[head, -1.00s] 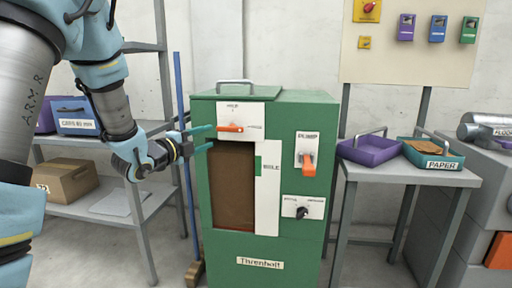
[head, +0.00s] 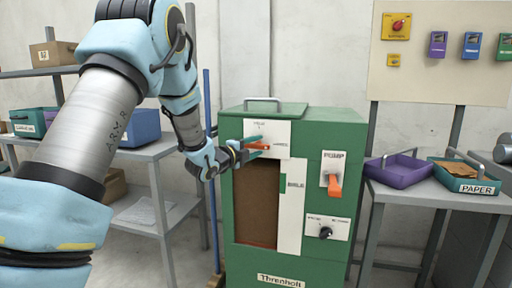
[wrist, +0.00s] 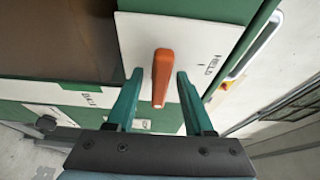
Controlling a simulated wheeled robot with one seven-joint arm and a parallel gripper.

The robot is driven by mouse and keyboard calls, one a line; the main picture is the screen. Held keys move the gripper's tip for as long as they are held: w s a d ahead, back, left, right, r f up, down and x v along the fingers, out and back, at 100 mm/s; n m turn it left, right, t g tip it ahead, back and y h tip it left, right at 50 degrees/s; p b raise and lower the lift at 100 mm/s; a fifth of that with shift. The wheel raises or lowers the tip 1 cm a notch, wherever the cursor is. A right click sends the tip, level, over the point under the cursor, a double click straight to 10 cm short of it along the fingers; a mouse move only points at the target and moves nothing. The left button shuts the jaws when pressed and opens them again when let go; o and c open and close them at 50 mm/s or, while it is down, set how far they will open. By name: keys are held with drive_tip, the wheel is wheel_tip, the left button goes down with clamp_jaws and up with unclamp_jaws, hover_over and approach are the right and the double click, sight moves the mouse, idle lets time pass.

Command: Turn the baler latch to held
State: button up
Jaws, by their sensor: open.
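The baler latch is an orange lever (head: 258,147) on a white plate (head: 281,128) at the top of the green baler's front. In the head view it lies roughly level, away from the mark at the plate's top. In the wrist view the lever (wrist: 162,78) stands between the teal fingers of my gripper (wrist: 158,76), with a gap on each side. The HELD label (wrist: 213,65) is to its right there. In the head view my gripper (head: 257,147) is at the plate, open, its fingers partly covering the lever. A lower label in the wrist view is partly hidden.
The green baler (head: 340,125) also carries an orange pump lever (head: 335,184) and a black knob (head: 325,232). A blue pole (head: 210,170) and shelving stand left. A table with a purple tray (head: 399,170) and a paper tray (head: 468,178) stands right.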

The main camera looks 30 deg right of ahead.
clamp_jaws()
idle(0.3)
